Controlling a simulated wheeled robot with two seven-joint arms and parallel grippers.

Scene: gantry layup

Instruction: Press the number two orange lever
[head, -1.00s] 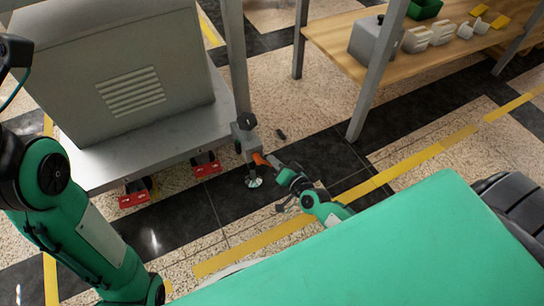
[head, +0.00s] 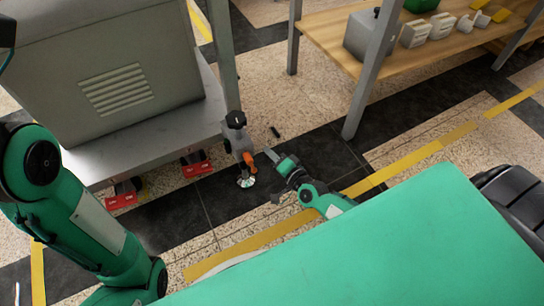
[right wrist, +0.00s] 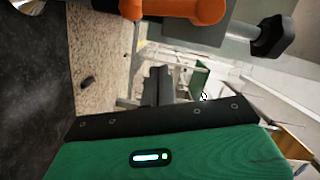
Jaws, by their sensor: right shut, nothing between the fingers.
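An orange lever (head: 250,159) sits on a grey fixture (head: 239,142) with a black knob on top, at the corner of the grey cabinet. No number is readable on it. The lever also shows large at the top of the right wrist view (right wrist: 175,9). My right gripper (head: 271,155) is shut and empty, just right of the lever, with a small gap between them in the head view. My left arm shows at the left, but its gripper is out of the picture.
The grey cabinet's base shelf (head: 140,150) and post stand beside the fixture. Red-and-black parts (head: 196,164) lie under the shelf. A wooden table (head: 330,38) stands at the back right. A small dark piece (head: 275,132) lies on the floor.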

